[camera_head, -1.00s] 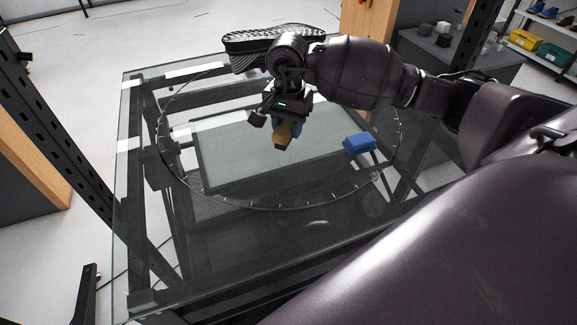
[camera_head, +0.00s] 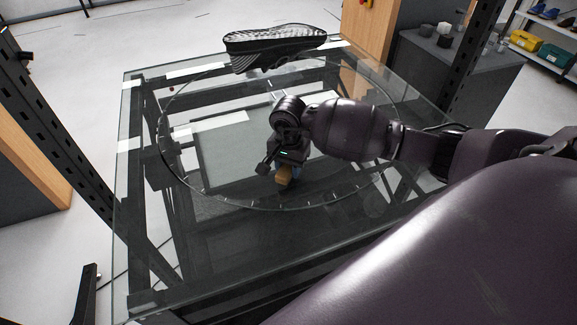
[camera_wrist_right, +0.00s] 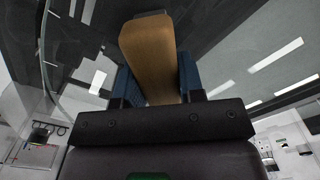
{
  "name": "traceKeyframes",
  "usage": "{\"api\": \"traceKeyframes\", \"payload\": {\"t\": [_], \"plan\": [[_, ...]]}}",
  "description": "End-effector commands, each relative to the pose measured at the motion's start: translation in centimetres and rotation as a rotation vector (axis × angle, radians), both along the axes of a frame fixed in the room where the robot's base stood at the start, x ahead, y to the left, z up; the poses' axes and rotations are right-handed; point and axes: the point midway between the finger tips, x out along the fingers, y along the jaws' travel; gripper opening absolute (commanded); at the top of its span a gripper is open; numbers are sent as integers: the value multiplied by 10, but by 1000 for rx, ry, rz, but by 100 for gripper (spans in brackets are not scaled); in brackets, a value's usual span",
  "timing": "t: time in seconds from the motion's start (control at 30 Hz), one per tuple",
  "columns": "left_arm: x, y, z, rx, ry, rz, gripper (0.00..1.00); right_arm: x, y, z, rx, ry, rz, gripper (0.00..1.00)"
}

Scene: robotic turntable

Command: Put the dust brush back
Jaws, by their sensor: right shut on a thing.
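The dust brush (camera_head: 284,175) shows as a tan wooden piece below my right gripper (camera_head: 287,168), over the glass turntable table (camera_head: 235,235). In the right wrist view the wooden brush (camera_wrist_right: 150,55) stands between the blue finger pads of my right gripper (camera_wrist_right: 157,78), which is shut on it. No bristles can be made out. I cannot tell whether the brush touches the glass. My left gripper is not in view.
A black shoe with a ridged sole (camera_head: 275,45) is at the back of the table. The front and left of the glass are clear. A dark upright post (camera_head: 55,125) stands at the left. A grey cabinet (camera_head: 460,75) stands at the back right.

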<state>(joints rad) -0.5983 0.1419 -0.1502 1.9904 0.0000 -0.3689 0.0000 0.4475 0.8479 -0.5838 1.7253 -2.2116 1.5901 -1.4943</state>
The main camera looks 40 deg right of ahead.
Motion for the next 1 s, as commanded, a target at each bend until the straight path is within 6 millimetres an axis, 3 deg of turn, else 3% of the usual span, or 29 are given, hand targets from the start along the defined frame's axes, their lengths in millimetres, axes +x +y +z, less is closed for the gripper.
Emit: {"api": "traceKeyframes", "payload": {"t": [0.4, 0.43, 0.6, 1.0], "plan": [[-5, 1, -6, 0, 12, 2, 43, 0, 0, -5, -1, -1, 1, 14], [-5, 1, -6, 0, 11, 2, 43, 0, 0, -4, 0, -1, 1, 39], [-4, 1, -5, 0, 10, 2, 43, 0, 0, -4, 0, -1, 0, 61], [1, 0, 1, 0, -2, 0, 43, 1, 0, 5, 0, -5, 0, 61]]}}
